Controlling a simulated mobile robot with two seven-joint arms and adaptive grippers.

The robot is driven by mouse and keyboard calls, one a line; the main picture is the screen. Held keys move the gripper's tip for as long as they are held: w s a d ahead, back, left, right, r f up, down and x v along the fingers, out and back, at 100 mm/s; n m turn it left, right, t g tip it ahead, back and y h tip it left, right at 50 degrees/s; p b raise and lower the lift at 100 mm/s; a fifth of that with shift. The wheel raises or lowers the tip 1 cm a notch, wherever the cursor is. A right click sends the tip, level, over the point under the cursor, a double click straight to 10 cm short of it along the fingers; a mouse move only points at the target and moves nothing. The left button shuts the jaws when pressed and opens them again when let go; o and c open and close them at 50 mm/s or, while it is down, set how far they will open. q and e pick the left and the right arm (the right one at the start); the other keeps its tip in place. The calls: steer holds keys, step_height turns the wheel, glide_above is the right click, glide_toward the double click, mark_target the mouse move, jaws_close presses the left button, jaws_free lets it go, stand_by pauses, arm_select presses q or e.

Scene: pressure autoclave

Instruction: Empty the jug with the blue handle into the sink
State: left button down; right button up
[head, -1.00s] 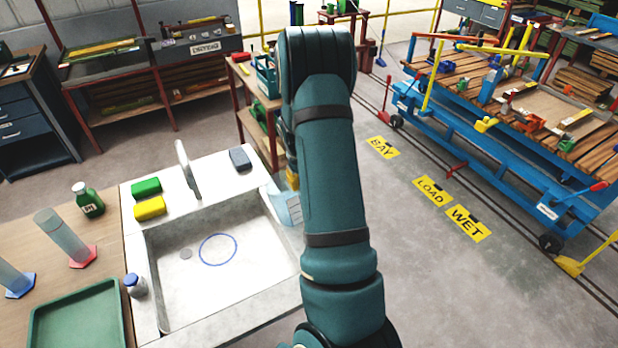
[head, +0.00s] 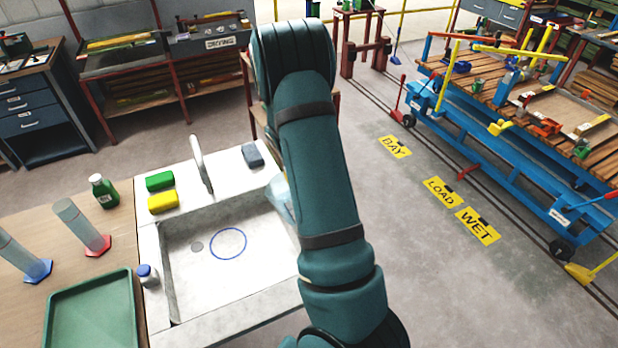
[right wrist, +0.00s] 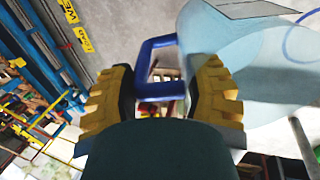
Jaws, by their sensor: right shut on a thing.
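The jug is pale, clear blue with a blue handle (right wrist: 146,62). My right gripper (right wrist: 160,92) is shut on that handle in the right wrist view, with a yellow-padded finger on each side. The jug's body (right wrist: 232,50) fills the right of that view. In the head view a part of the jug (head: 280,196) shows at the sink's right edge, and my arm hides the rest and the right gripper. It looks tilted; its contents cannot be made out. The white sink (head: 190,290) has a blue ring (head: 228,243) on its floor. My left gripper is out of view.
A tap (head: 201,165) rises at the sink's back edge. Green and yellow sponges (head: 161,203) lie at its back left, a grey block (head: 252,156) at back right. A small blue-capped bottle (head: 148,276) stands at the left rim, near a green tray (head: 60,300).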

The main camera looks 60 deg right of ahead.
steer(key=shift+w+a+r+g+h, duration=0.35)
steer(key=shift+w+a+h, duration=0.2)
steer(key=shift+a, duration=0.25)
steer(key=w+a+g+h+b, duration=0.1)
steer(key=h, duration=0.1)
steer(key=w+a+g+h+b, duration=0.1)
steer(key=a+g+h, duration=0.1)
steer(key=w+a+g+h+b, duration=0.1)
steer(key=a+h, duration=0.1)
steer(key=h, duration=0.1)
steer(key=shift+r, duration=0.25)
stand_by(0.7)
steer(key=shift+w+a+f+g+h+b, duration=0.55)
steer(key=shift+a+f+h+b, duration=0.3)
steer(key=shift+b, duration=0.5)
steer(key=shift+w+a+f+g+h+b, duration=0.5)
steer(key=shift+a+f+h+b, duration=0.3)
steer(key=shift+b, duration=0.5)
stand_by(0.3)
